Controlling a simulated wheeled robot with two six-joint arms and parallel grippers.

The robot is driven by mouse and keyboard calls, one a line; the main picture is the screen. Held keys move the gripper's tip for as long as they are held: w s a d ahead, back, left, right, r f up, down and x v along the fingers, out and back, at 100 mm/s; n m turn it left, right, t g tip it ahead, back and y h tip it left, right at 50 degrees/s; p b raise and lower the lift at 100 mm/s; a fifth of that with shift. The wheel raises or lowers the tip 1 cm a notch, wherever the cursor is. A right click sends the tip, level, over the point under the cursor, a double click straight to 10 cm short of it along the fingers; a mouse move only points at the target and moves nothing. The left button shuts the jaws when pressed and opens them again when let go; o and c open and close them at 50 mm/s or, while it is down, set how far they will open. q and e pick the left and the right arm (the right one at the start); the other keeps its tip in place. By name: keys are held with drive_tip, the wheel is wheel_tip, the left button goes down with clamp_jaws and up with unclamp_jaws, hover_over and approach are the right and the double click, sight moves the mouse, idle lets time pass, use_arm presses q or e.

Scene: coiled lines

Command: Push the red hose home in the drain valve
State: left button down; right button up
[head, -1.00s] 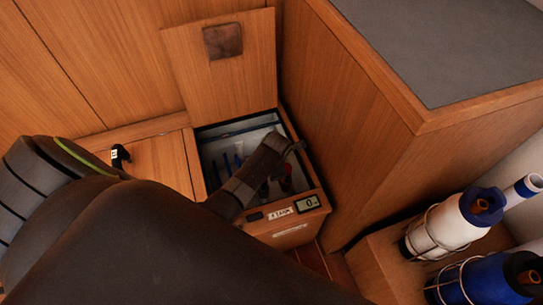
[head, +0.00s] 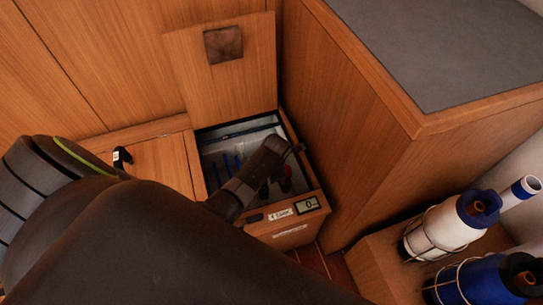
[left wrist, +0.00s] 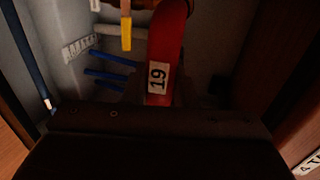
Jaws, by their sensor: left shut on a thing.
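The red hose (left wrist: 168,45) with a white tag reading 19 stands in the open locker in the left wrist view. A small part of the red hose also shows below my gripper in the head view (head: 286,183). My left gripper (head: 289,152) reaches down into the locker and is shut on the red hose. Its fingertips are dark and hard to make out in the left wrist view. I cannot make out the drain valve or the hose's lower end. My right gripper is not in view.
Inside are blue pipes (left wrist: 112,58) and a yellow-ended line (left wrist: 126,32).

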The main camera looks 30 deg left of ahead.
use_arm(q)
drive_tip(key=shift+f+b, duration=1.45)
drive_tip(key=shift+f, duration=0.65)
drive_tip(key=c, duration=0.7)
unclamp_jaws()
drive_tip(key=shift+r, duration=0.1)
